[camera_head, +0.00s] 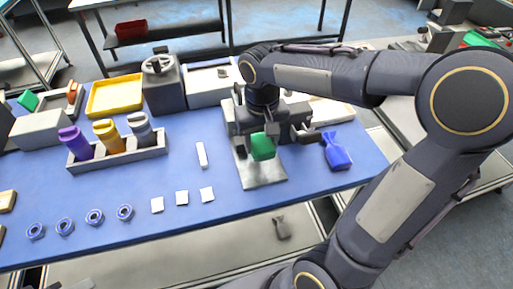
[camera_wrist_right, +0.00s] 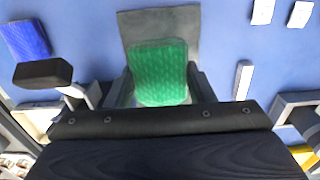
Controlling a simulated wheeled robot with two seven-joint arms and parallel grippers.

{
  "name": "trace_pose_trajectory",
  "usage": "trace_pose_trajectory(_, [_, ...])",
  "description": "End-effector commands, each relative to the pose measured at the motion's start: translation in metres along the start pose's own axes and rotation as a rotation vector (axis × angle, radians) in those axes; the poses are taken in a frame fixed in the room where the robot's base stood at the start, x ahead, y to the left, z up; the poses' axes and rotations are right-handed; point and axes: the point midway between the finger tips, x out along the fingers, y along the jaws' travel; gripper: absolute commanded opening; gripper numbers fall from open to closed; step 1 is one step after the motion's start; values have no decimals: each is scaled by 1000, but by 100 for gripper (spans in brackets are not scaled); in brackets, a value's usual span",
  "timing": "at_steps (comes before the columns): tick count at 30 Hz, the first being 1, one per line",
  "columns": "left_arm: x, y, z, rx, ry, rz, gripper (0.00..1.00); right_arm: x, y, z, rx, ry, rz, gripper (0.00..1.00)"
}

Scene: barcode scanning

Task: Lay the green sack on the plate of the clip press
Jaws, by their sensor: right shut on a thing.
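My right gripper (camera_head: 262,138) is over the clip press and shut on the green sack (camera_head: 262,149). The sack hangs below the fingers, above the bare grey plate (camera_head: 265,176) of the press. In the right wrist view the green sack (camera_wrist_right: 158,72) sits between the two fingers and covers part of the plate (camera_wrist_right: 135,22). I cannot tell for sure whether its lower end touches the plate. The press's dark lever knob (camera_wrist_right: 43,73) shows beside the gripper. My arm hides much of the press body. My left gripper is not in view.
A blue sack (camera_head: 337,154) lies right of the press. A white strip (camera_head: 202,154) and several small white squares lie to the left. A rack (camera_head: 118,155) holds purple, orange and grey bottles. A yellow tray (camera_head: 114,96) stands behind. The blue table's front edge is close to the plate.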

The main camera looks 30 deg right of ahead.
Motion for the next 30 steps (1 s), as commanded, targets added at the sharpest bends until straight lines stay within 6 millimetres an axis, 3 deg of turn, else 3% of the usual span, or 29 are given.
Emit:
trace_pose_trajectory(3, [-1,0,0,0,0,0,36,17,-1,-14,1,-2,0,21])
trace_pose_trajectory(10, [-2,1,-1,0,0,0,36,34,-2,-28,0,-1,0,21])
trace_pose_trajectory(16, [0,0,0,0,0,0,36,60,-2,-28,0,1,0,21])
trace_pose_trajectory(29, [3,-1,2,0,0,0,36,68,-2,-28,0,2,-1,21])
trace_pose_trajectory(30, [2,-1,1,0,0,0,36,66,-2,-27,0,1,-1,54])
